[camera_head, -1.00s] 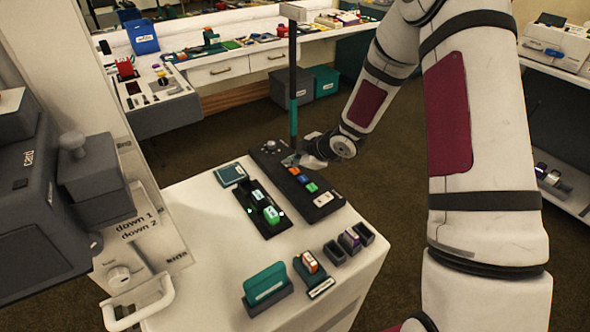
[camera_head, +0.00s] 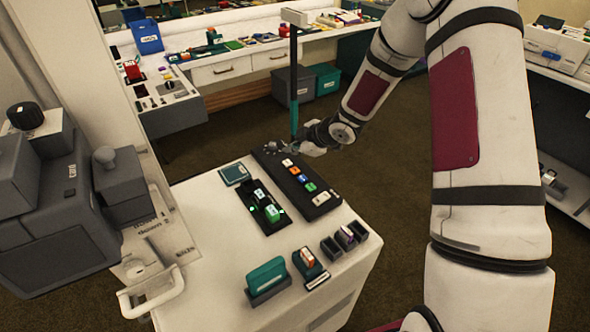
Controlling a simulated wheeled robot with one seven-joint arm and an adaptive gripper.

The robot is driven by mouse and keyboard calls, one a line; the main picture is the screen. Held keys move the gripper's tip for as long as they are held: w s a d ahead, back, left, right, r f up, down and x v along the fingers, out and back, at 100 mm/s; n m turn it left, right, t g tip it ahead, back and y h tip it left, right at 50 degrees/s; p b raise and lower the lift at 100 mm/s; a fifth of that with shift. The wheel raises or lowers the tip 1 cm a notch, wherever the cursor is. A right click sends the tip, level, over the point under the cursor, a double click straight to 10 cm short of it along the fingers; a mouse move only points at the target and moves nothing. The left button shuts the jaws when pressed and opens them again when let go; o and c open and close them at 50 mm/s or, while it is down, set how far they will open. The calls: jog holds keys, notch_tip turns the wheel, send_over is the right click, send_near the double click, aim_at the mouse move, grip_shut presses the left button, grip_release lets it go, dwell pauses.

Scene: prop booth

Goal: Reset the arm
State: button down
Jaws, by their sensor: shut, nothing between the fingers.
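My arm comes in from the right, and my gripper (camera_head: 300,150) is at its end, over the far end of a black button panel (camera_head: 320,200) on the white cabinet top. The gripper is small in the picture; its fingers are together with nothing between them. It is next to an upright post, dark above and teal below (camera_head: 294,85). I cannot tell whether it touches the post or panel. The panel carries a row of small coloured buttons (camera_head: 296,170) and a pale key.
The white cabinet (camera_head: 205,205) also holds a black tray (camera_head: 250,205) with green-lit pieces, a teal block (camera_head: 267,275) in a holder and small dark cups (camera_head: 345,240). A grey machine (camera_head: 60,200) stands at left. Open floor (camera_head: 240,122) lies behind.

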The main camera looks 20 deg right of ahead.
dwell(0.5)
jog(key=s+d+r+m+g+h, duration=0.1)
jog(key=s+d+r+m+h, duration=0.25)
jog(key=s+r, duration=0.55)
jog(key=s+d+r+m+h, duration=0.3)
jog(key=s+r+m, duration=0.25)
jog(key=r, duration=0.75)
jog(key=s+a+r+m+g+y, duration=0.1)
jog(key=s+a+r+m, duration=0.1)
jog(key=s, duration=1.1)
jog(key=s+a+r+m+g+y, duration=0.1)
jog(key=s+a+m, duration=0.2)
jog(key=s, duration=1)
jog(key=shift+s+a+r+m+g, duration=0.15)
jog(key=shift+a+r+m+g, duration=0.15)
jog(key=shift+r+m+g, duration=0.15)
